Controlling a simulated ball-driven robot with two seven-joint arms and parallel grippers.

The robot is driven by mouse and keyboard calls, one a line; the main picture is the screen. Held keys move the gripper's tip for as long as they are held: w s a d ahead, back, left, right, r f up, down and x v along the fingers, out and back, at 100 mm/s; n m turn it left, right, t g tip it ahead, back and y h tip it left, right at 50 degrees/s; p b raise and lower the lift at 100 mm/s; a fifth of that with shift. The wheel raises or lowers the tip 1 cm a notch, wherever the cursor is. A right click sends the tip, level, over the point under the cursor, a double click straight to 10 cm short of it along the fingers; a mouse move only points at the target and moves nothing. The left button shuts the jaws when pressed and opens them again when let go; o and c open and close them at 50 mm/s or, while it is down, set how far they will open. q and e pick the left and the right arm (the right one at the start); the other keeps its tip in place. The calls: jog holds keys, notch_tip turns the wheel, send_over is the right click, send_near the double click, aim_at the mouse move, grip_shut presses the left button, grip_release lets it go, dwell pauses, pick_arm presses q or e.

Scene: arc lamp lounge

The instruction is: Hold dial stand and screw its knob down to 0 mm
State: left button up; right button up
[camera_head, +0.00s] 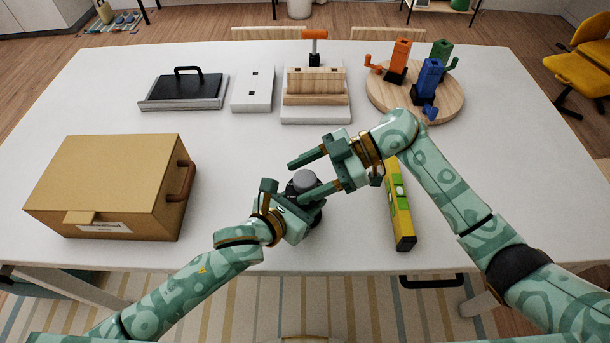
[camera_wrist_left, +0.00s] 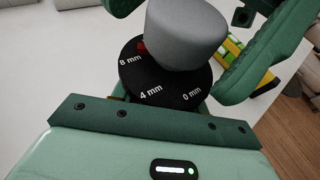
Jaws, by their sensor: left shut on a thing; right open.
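The dial stand shows in the left wrist view as a black disc (camera_wrist_left: 165,85) marked 8 mm, 4 mm and 0 mm, with a grey knob (camera_wrist_left: 187,33) on top. A small red mark beside the knob is near 8 mm. In the head view the grey knob (camera_head: 304,179) shows between the grippers. My left gripper (camera_head: 296,199) is shut on the dial stand below its knob. My right gripper (camera_head: 312,171) is open, its fingers apart just above and around the knob; contact cannot be told. The stand's lower part is mostly hidden.
A yellow level (camera_head: 400,215) lies right of the stand. A tan box (camera_head: 105,188) with a brown handle stands left. At the back are a black-topped tray (camera_head: 183,92), a white block (camera_head: 253,90), a wooden press (camera_head: 316,90) and a round board (camera_head: 375,97) with coloured clamps.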

jog(key=shift+a+f, duration=0.1)
jog(key=shift+a, duration=0.15)
jog(key=c, duration=1)
jog(key=shift+n+g, duration=0.4)
jog(key=shift+g, duration=0.1)
jog(key=n+g+h, duration=0.2)
jog(key=n+g, duration=0.1)
jog(key=shift+n+g, duration=0.4)
jog(key=shift+s+n+g+h, duration=0.2)
jog(key=shift+n+g+h, duration=1.6)
jog(key=shift+n+h, duration=0.3)
jog(key=shift+w, duration=0.1)
jog(key=o, duration=1)
